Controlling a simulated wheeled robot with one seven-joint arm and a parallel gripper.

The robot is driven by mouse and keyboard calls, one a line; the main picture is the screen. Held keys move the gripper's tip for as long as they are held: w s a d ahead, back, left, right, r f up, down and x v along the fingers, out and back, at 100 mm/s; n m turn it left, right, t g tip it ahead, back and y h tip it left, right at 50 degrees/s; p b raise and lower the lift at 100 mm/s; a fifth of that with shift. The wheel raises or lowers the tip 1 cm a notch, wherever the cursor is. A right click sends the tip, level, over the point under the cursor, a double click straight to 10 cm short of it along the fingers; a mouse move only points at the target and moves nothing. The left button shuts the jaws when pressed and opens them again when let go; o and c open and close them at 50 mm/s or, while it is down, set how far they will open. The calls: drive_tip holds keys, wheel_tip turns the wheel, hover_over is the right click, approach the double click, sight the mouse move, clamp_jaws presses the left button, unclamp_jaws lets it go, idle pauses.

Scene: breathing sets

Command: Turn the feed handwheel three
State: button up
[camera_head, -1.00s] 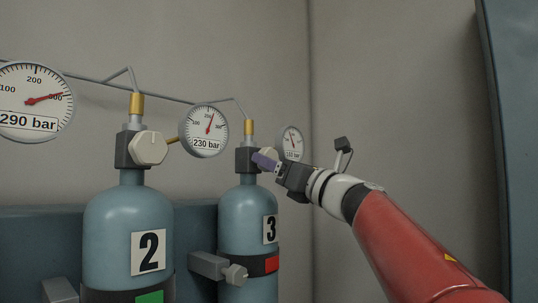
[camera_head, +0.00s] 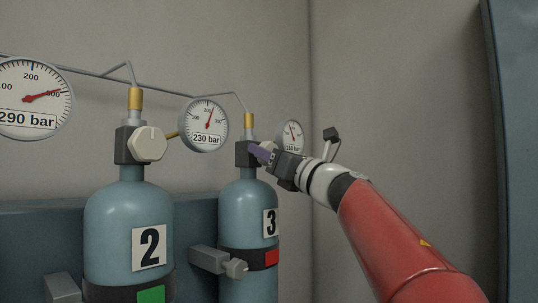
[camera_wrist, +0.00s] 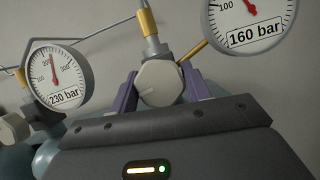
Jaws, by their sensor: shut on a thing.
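The feed handwheel of cylinder three (camera_wrist: 160,82) is a pale, faceted knob on a dark valve block. In the wrist view it sits between the two purple fingers of my gripper (camera_wrist: 158,90), which is shut on it from both sides. In the head view my gripper (camera_head: 263,152) is at the valve on top of the blue cylinder marked 3 (camera_head: 237,205), and its fingers hide most of the handwheel. The gauge beside this valve (camera_wrist: 252,22) reads 160 bar in the wrist view; it also shows in the head view (camera_head: 291,134).
Cylinder 2 (camera_head: 110,215) stands to the left with its own pale handwheel (camera_head: 150,144). Its gauge (camera_head: 204,124) reads 230 bar. A further gauge (camera_head: 33,97) reads 290 bar. A thin pipe runs along the wall above. A blue-grey panel (camera_head: 513,150) stands at far right.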

drive_tip(key=shift+m, duration=0.3)
drive_tip(key=m+h, duration=0.1)
drive_tip(key=m, duration=0.1)
drive_tip(key=m+t+h, duration=0.1)
drive_tip(key=m, duration=0.2)
drive_tip(key=m+t+h, duration=0.1)
drive_tip(key=m, duration=0.1)
drive_tip(key=shift+h+p, duration=0.3)
drive_tip(key=shift+p, duration=0.1)
drive_tip(key=m+h, duration=0.1)
drive_tip(key=m, duration=0.2)
drive_tip(key=m+h, duration=0.2)
drive_tip(key=m, duration=0.4)
drive_tip(key=m+g+h, duration=0.1)
drive_tip(key=m, duration=0.2)
drive_tip(key=shift+r+m+g, duration=0.1)
drive_tip(key=shift+m+g, duration=0.2)
drive_tip(key=shift+m+g+h, duration=0.4)
drive_tip(key=shift+m+g, duration=0.4)
drive_tip(key=shift+m, duration=1)
drive_tip(key=o, duration=1)
drive_tip(key=shift+c, duration=0.2)
